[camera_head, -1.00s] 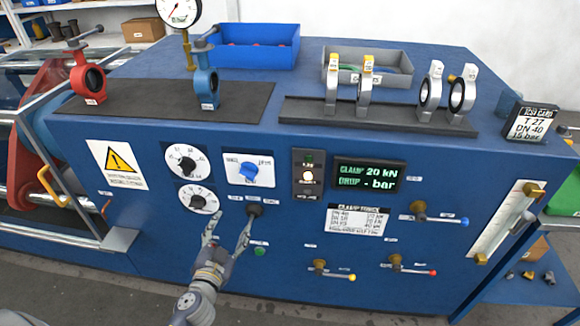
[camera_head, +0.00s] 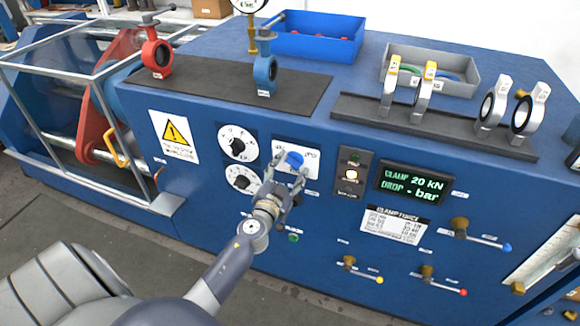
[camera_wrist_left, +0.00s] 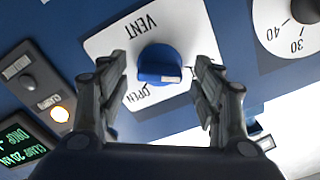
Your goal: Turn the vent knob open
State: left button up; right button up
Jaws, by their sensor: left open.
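The blue vent knob (camera_head: 294,160) sits on a white plate on the front of the blue machine. In the left wrist view the knob (camera_wrist_left: 160,65) is between and just beyond my fingertips, and its plate (camera_wrist_left: 112,47) reads VENT and OPEN, upside down. A white mark on the knob's rim faces toward the lower right in that view. My left gripper (camera_head: 287,172) is open, one finger on each side of the knob, with no contact that I can make out. My right gripper is not in view.
Two round dials (camera_head: 237,143) are left of the knob plate. A lamp panel (camera_head: 351,174) and a display (camera_head: 415,184) are to its right. Lever valves (camera_head: 461,228) stick out lower right. Valve bodies (camera_head: 268,68) stand on top.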

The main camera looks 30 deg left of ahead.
pick_arm(q)
jog(key=shift+w, duration=0.4)
jog(key=shift+c, duration=0.2)
jog(key=c, duration=1)
